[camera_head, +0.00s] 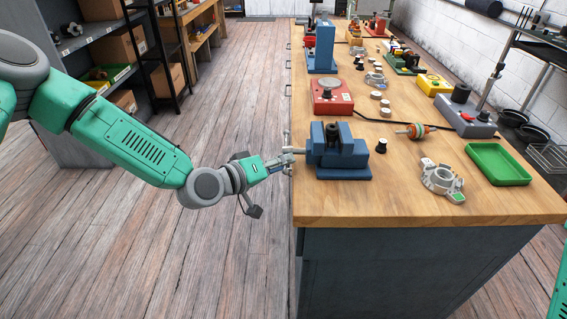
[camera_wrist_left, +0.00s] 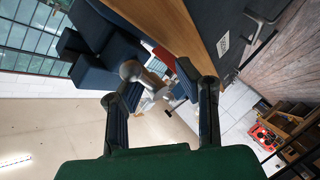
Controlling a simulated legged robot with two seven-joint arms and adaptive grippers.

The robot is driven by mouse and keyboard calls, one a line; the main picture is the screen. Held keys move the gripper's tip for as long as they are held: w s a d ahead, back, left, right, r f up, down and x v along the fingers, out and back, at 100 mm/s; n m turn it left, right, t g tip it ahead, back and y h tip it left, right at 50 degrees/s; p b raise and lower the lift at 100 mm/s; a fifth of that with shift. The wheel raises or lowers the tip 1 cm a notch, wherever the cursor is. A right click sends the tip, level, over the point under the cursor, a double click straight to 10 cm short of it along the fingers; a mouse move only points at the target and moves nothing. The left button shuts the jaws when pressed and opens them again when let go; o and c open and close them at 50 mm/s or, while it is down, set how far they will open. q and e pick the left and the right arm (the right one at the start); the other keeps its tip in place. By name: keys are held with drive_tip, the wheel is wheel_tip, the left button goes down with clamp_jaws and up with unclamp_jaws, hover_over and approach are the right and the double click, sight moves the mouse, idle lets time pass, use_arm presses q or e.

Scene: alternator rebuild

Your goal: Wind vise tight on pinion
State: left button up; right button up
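The blue vise (camera_head: 342,171) stands at the table's near left edge. A dark round part, likely the pinion (camera_head: 345,131), sits between its jaws, its lower part hidden. My left gripper (camera_head: 289,160) is at the vise's left side, by its metal handle. In the left wrist view, the two fingers of my left gripper (camera_wrist_left: 163,100) are spread apart. The pale handle with its rounded end (camera_wrist_left: 131,70) shows beyond and between them, and I cannot tell whether they touch it. The dark blue vise (camera_wrist_left: 96,62) fills the upper left there. My right gripper is out of view.
A silver housing (camera_head: 440,179), a green tray (camera_head: 497,163) and a rotor with an orange part (camera_head: 415,131) lie to the right of the vise. A red device (camera_head: 331,96) stands behind it. The table's front strip is clear.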

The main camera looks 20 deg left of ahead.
use_arm(q)
drive_tip(key=shift+d, duration=0.55)
drive_tip(key=shift+s+r, duration=0.15)
drive_tip(key=shift+s, duration=0.1)
drive_tip(key=v, duration=1.1)
drive_tip(key=shift+a, duration=0.35)
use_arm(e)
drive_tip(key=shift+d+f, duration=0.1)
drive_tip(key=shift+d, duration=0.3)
